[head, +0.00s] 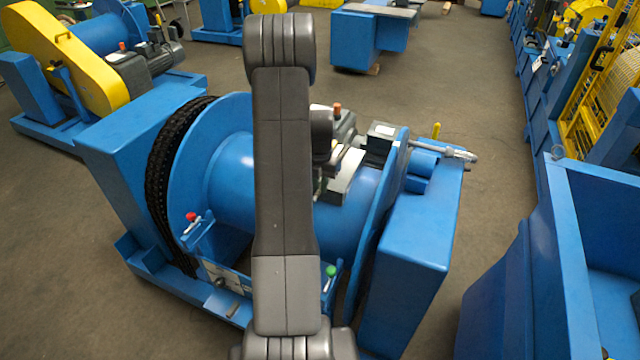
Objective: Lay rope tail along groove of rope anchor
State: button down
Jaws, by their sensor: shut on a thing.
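A blue winch drum (230,185) lies across the middle of the head view between two round flanges. A pale grey block (346,182), possibly the rope anchor, sits on top of the drum's right half; I cannot make out its groove. My gripper (322,180) is just left of this block, low over the drum, largely hidden behind my dark grey arm. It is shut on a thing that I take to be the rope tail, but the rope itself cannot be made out. Whether it touches the block cannot be told.
A dark box (380,145) and a steel rod (430,148) stand at the right flange (385,210). A black chain (172,165) runs round the left flange. Red (191,216) and green (331,271) knobs rise at the front. Open floor (500,170) lies to the right.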

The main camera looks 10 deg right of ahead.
jog(key=c, duration=1.3)
grip_release()
notch_tip(320, 180, up, 14)
jog(key=shift+f+b, duration=0.1)
jog(key=shift+b, duration=0.5)
jog(key=shift+f, duration=0.1)
notch_tip(320, 180, down, 14)
jog(key=shift+r+p, duration=0.2)
jog(key=shift+p, duration=0.55)
jog(key=shift+r, duration=0.35)
jog(key=shift+f, duration=0.15)
